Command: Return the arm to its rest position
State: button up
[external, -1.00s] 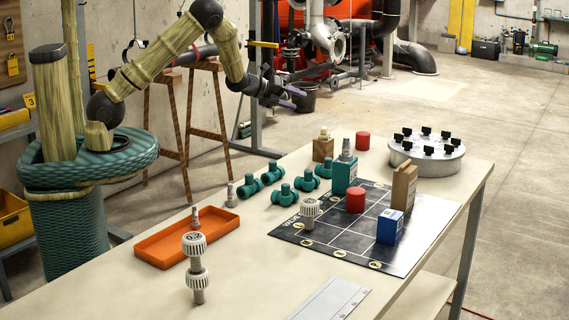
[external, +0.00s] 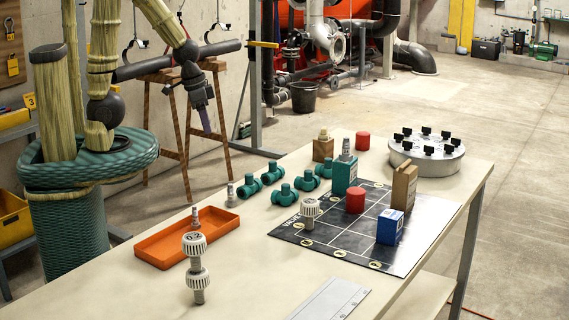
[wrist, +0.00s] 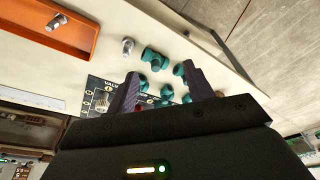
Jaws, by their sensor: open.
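My gripper (external: 204,119) hangs beyond the table's far left edge, its fingers pointing down, clear of everything on the table. In the wrist view my gripper (wrist: 160,92) shows two dark fingers spread apart with nothing held between them. The teal pipe fittings (wrist: 155,58) and part of the black grid mat lie on the table, some way off past the fingers.
The table (external: 330,280) carries an orange tray (external: 165,250), grey valve parts (external: 196,265), teal fittings (external: 271,174), a black grid mat (external: 345,235) with blocks, and a round metal flange (external: 427,155). Wooden trestles (external: 175,120) holding a dark pipe stand behind my gripper.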

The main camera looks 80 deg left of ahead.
jog(key=p+v, duration=0.3)
jog(key=shift+w+r, duration=0.25)
jog(key=shift+w, duration=0.15)
dwell(1.0)
